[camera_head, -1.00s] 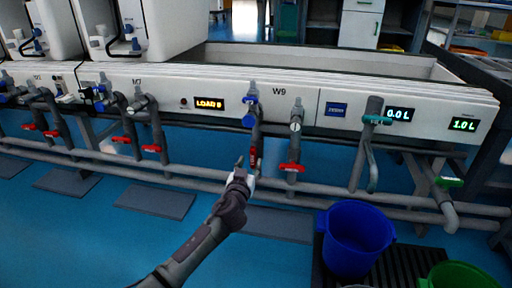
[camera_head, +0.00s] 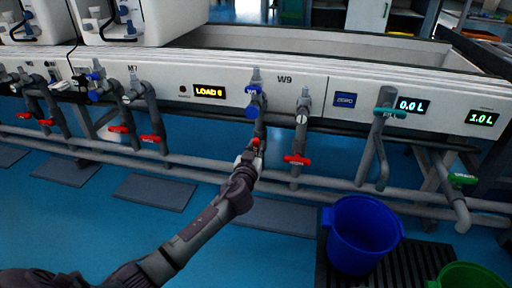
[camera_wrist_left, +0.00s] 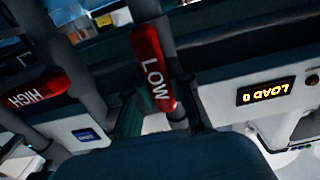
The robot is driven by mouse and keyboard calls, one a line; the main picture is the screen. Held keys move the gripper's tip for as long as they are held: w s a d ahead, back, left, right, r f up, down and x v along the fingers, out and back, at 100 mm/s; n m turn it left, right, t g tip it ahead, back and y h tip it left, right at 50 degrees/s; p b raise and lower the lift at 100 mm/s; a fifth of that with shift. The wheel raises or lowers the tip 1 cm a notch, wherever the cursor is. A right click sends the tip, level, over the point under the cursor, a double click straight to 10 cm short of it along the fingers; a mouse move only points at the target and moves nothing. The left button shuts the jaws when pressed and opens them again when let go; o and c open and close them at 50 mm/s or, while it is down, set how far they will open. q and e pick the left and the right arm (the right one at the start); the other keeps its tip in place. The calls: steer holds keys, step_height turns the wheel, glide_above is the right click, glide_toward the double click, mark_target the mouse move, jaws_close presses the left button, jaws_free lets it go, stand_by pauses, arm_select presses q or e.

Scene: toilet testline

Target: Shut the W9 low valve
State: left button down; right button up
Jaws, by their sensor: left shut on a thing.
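The W9 low valve has a red handle (camera_head: 256,141), mostly hidden by my left gripper in the head view. In the left wrist view the red handle marked LOW (camera_wrist_left: 153,68) lies along its grey pipe, its lower end at the gripper. My left gripper (camera_head: 252,153) is shut on this handle; its fingers are hard to make out. The red W9 handle to the right (camera_head: 297,160) lies across its pipe; it is marked HIGH in the left wrist view (camera_wrist_left: 35,90). My right gripper is not in view.
The W9 label (camera_head: 285,79) is on the white panel, beside a display reading LOAD (camera_head: 209,91). A blue bucket (camera_head: 361,236) stands on a dark grate at the right, near a green bucket (camera_head: 468,276). Grey pipes run below the panel.

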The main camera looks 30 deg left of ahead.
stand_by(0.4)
arm_select(q)
steer(key=m+p, duration=0.1)
steer(key=m, duration=0.2)
steer(key=shift+d+r, duration=0.1)
steer(key=shift+d, duration=0.05)
steer(key=m, duration=0.3)
steer(key=m+p, duration=0.1)
steer(key=m, duration=0.1)
steer(key=shift+w+d+m+p, duration=0.2)
steer(key=shift+m+p, duration=0.1)
steer(key=shift+m, duration=0.1)
steer(key=m, duration=0.3)
steer(key=m+p, duration=0.1)
steer(key=shift+d+f, duration=0.15)
steer(key=shift+f, duration=0.15)
steer(key=shift+f+m+p, duration=0.15)
steer(key=shift+m+p, duration=0.05)
steer(key=shift+m, duration=1.05)
steer(key=shift+f+m+p, duration=0.1)
steer(key=shift+m+p, duration=0.05)
steer(key=shift+m, duration=1.1)
steer(key=c, duration=1)
jaws_free()
steer(key=shift+d, duration=0.1)
steer(key=shift+c, duration=0.2)
